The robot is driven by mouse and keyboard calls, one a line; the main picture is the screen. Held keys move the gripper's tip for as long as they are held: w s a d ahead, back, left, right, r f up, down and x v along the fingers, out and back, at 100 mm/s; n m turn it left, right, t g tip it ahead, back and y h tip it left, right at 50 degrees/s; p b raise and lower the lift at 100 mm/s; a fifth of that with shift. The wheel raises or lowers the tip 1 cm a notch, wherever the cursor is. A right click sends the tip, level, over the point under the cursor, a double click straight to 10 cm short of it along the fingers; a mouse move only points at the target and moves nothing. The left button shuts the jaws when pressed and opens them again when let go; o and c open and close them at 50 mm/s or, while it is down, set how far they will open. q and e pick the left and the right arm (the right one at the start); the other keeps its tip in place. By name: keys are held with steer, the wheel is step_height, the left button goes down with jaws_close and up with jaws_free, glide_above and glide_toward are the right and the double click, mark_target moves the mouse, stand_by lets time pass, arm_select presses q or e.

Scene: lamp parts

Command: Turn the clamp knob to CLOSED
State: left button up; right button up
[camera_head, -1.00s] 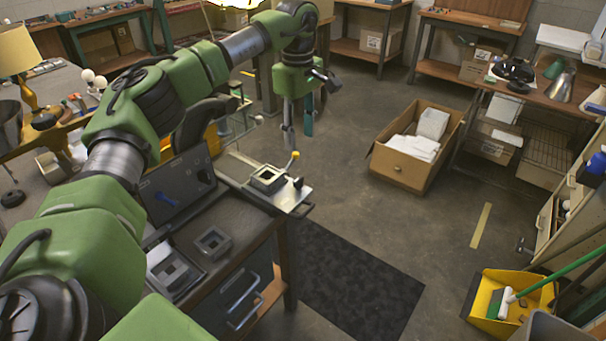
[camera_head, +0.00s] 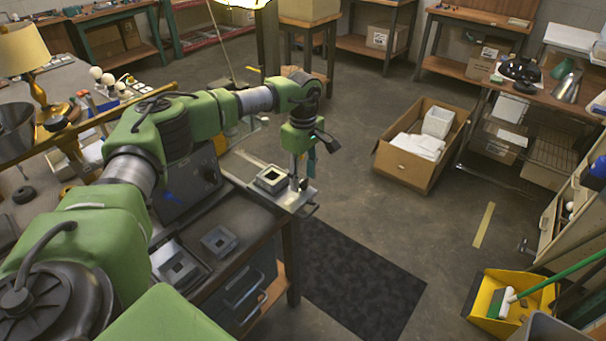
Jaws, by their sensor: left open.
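The clamp fixture is a pale metal plate (camera_head: 288,199) at the right end of the workbench, with a square grey nest (camera_head: 271,179) on it. A small dark knob (camera_head: 303,184) sits on the plate just right of the nest and is partly hidden. My left gripper (camera_head: 302,170) points down over this knob, its fingers apart. I cannot tell whether the fingers touch the knob. The yellow-tipped lever beside the nest is hidden behind the gripper. No CLOSED marking is readable. My right gripper is not in view.
A grey control box (camera_head: 185,190) with a blue lever stands left of the fixture. A square block (camera_head: 219,241) lies on the dark bench top. A dark mat (camera_head: 360,280) and an open cardboard box (camera_head: 405,175) are on the floor.

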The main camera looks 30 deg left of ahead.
arm_select(q)
steer(key=shift+c, duration=0.4)
steer(key=c, duration=1)
